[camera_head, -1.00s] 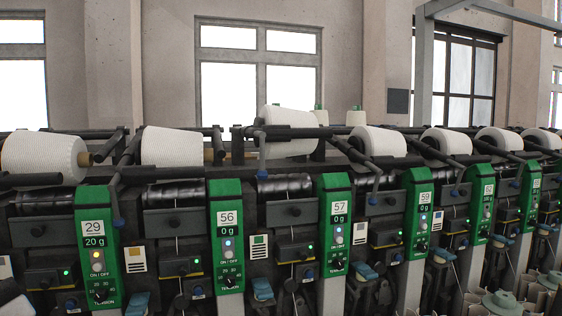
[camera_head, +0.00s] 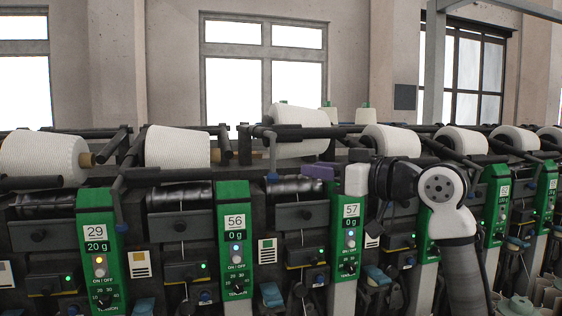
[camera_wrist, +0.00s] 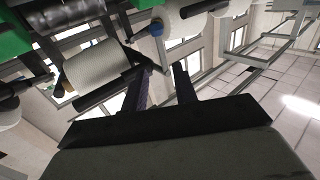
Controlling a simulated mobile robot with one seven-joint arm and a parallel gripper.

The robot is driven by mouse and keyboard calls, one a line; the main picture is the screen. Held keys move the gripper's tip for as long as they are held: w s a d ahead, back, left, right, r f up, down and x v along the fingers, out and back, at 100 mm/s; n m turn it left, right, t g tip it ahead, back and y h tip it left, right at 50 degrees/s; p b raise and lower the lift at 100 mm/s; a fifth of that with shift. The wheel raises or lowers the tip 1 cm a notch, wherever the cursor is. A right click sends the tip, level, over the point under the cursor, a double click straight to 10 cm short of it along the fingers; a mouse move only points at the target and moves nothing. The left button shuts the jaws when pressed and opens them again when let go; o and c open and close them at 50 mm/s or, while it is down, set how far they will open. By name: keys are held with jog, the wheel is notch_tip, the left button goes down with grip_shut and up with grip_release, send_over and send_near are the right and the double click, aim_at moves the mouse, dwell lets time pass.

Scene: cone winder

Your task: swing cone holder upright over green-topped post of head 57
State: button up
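Head 57's green panel (camera_head: 351,211) reads 57 and 0 g. To its upper left, a white yarn cone (camera_head: 298,118) lies on a dark cone holder, higher than the neighbouring cones. A lever with a blue knob (camera_head: 272,177) hangs at the holder's left. Green-topped posts (camera_head: 327,104) show behind the row, one mostly hidden by this cone. My gripper (camera_head: 318,171) is right of the knob, below the cone. In the wrist view its two dark fingers (camera_wrist: 160,72) are apart with nothing visibly held. A blue knob (camera_wrist: 157,28) shows beyond them.
Neighbouring cones (camera_head: 177,147) (camera_head: 391,140) lie on dark holders on both sides. Green panels, including 56 (camera_head: 236,222), stand out from the machine front. My arm covers part of the heads right of 57. The space above the cones is clear up to the wall.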

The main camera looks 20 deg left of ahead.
aim_at(273, 171)
jog(key=p+x, duration=0.3)
jog(key=x, duration=0.9)
jog(key=shift+a+p, duration=0.1)
jog(key=shift+p, duration=0.3)
grip_shut()
